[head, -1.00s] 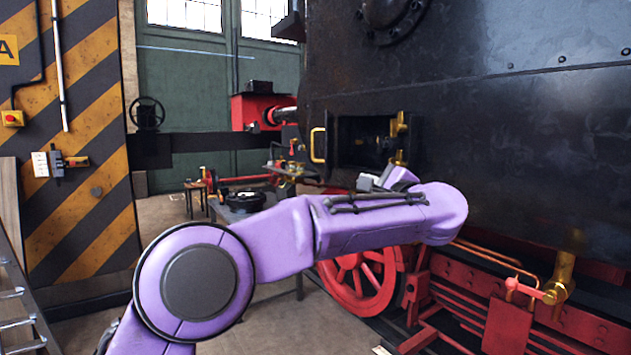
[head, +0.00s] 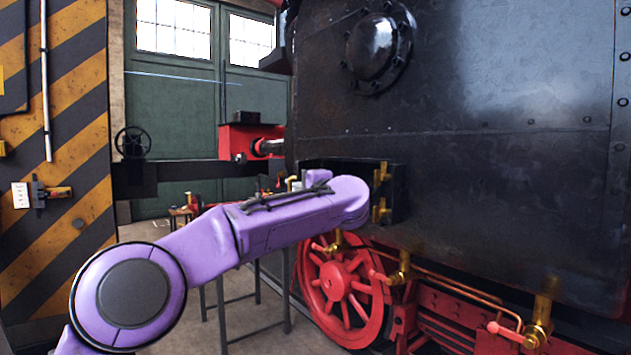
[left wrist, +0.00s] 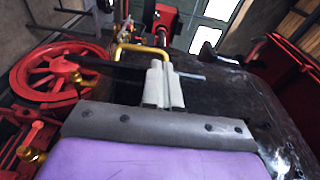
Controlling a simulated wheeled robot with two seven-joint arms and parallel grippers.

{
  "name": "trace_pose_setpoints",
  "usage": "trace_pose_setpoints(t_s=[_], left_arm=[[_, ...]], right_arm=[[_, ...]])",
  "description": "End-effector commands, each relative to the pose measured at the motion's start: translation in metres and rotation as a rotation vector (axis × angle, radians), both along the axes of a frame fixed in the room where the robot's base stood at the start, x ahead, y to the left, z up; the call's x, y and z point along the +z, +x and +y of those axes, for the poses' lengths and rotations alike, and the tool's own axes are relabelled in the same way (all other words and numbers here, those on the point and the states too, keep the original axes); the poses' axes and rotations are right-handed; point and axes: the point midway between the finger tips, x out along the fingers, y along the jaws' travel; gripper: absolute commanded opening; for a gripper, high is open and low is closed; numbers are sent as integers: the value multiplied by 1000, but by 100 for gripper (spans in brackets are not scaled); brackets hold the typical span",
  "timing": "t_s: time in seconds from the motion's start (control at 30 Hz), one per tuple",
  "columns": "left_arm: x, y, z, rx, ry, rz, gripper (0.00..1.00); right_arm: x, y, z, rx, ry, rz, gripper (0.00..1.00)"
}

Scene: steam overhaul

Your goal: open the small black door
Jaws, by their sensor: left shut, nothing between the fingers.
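The small black door (head: 393,188) is low on the side of the black engine casing, with brass hinges (head: 382,173) at its right. My left forearm covers most of it in the head view, and I cannot tell how far it stands open. Its brass handle (head: 292,184) shows at the left end and also in the left wrist view (left wrist: 140,47). My left gripper (head: 313,182) is beside the handle. In the left wrist view its fingers (left wrist: 160,66) are shut together and empty, close to the handle, not around it; contact is unclear. My right gripper is not in view.
Red spoked wheels (head: 342,287) and brass valves (head: 401,270) stand out below the casing. A dark-legged stand (head: 220,310) is left of the wheel. A striped yellow-black column (head: 70,160) stands at the left. Floor is clear in front of the stand.

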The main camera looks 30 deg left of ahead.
Motion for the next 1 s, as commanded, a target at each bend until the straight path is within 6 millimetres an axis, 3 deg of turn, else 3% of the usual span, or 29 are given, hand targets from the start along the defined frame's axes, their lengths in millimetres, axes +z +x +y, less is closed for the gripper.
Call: trace_pose_setpoints(t_s=[1.0], left_arm=[[-6, 3, 3, -36, 1, 8, 0]], right_arm=[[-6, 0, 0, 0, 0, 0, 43]])
